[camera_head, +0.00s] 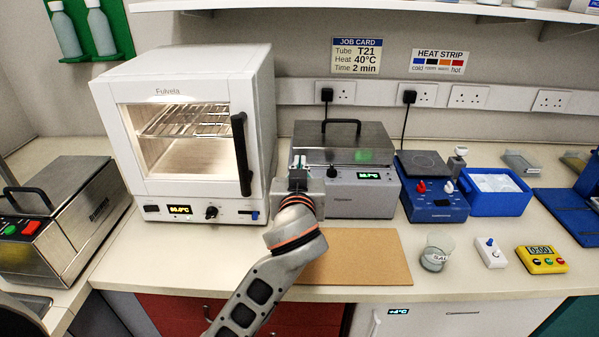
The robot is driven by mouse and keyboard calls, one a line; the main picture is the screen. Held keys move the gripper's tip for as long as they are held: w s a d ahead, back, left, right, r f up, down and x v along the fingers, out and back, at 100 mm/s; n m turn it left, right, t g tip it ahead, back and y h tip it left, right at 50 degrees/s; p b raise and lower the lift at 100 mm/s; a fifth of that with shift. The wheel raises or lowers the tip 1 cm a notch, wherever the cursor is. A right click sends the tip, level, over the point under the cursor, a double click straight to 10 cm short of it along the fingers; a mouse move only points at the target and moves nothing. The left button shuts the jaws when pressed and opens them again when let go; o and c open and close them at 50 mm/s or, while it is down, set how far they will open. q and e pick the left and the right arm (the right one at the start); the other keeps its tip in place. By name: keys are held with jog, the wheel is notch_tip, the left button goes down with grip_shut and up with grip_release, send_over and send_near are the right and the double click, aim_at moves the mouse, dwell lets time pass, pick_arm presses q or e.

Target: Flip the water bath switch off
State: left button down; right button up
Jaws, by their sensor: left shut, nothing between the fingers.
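The water bath (360,199) is a grey metal box with a lid and a black handle, at the middle of the bench. Its front has a black knob and a lit green display (369,176). My left gripper (298,164) is shut and empty at the left end of the bath's front. The gripper covers that part of the front, and the switch is hidden behind it. I cannot tell whether the fingers touch it. My right gripper is not in view.
A white oven (183,190) with a black door handle stands close to the left of my gripper. A brown mat (362,258) lies in front of the bath. To the right are a blue hotplate (434,205), a blue ice tub (497,204), a beaker (436,252) and a yellow timer (541,260).

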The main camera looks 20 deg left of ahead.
pick_arm(q)
jog(key=x, duration=0.3)
notch_tip(320, 180, down, 3)
jog(key=shift+w+r, duration=0.1)
jog(key=shift+r, duration=0.05)
jog(key=shift+f, duration=0.6)
